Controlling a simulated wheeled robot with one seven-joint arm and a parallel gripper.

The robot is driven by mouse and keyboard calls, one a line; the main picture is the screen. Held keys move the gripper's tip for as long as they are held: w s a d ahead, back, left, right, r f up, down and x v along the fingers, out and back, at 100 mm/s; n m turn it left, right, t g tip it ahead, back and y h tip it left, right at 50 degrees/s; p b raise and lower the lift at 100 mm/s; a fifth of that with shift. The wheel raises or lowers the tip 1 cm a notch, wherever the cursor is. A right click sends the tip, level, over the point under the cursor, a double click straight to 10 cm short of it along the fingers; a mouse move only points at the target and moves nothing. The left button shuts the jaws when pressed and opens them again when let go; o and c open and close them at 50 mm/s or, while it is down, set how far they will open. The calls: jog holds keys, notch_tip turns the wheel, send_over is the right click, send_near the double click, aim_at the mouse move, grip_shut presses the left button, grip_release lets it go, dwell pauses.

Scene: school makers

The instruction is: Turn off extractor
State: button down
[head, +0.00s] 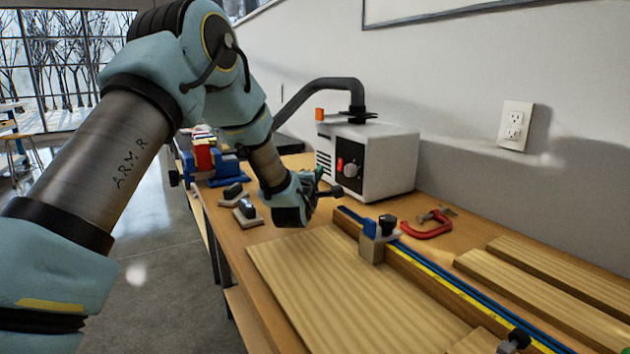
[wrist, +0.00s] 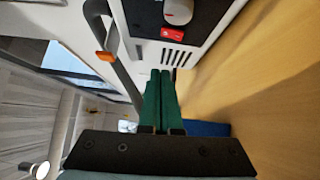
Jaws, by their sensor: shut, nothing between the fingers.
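The extractor (head: 385,160) is a white box with a dark bent hose (head: 325,84) on top, standing on the bench against the wall. Its front has a black panel with a small red switch (head: 340,164) and a round grey knob (head: 351,170). In the wrist view the red switch (wrist: 172,34) and the knob (wrist: 178,12) are at the top, beyond the fingertips. My gripper (wrist: 160,73) has its green fingers together and empty, pointing toward the extractor's vented front. In the head view my gripper (head: 318,178) is in front and left of the box, apparently apart from the switch.
A blue and red vise (head: 207,165) and small dark-handled blocks (head: 246,211) are to the left. A wooden board (head: 345,285) with a rail fence and stop block (head: 378,240) fills the front bench. A red clamp (head: 430,226) lies right.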

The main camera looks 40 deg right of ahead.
jog(key=v, duration=0.3)
jog(key=shift+s+a+r, duration=0.15)
jog(key=shift+r, duration=0.05)
dwell(0.3)
jog(key=w+a+r+m+g+y+p, duration=0.1)
jog(key=w+a+m+y+p, duration=0.25)
jog(key=a, duration=0.95)
jog(key=w+a+m+g+y+p, duration=0.25)
jog(key=a+y, duration=0.25)
jog(key=a, duration=0.7)
jog(key=s+a+m+g+y+p, duration=0.1)
jog(key=s+a+g, duration=0.1)
jog(key=s+a, duration=0.4)
jog(key=s+a+r+m+g+y+p, duration=0.1)
jog(key=s+a, duration=0.5)
jog(key=a, duration=0.7)
jog(key=s+a+r+m+g+y+p, duration=0.1)
jog(key=s+a+g+y+p, duration=0.2)
jog(key=s+a, duration=0.3)
jog(key=a+g, duration=0.1)
jog(key=a, duration=0.2)
jog(key=shift+a+r+m, duration=0.25)
jog(key=shift+a+m, duration=0.05)
jog(key=shift+y, duration=0.25)
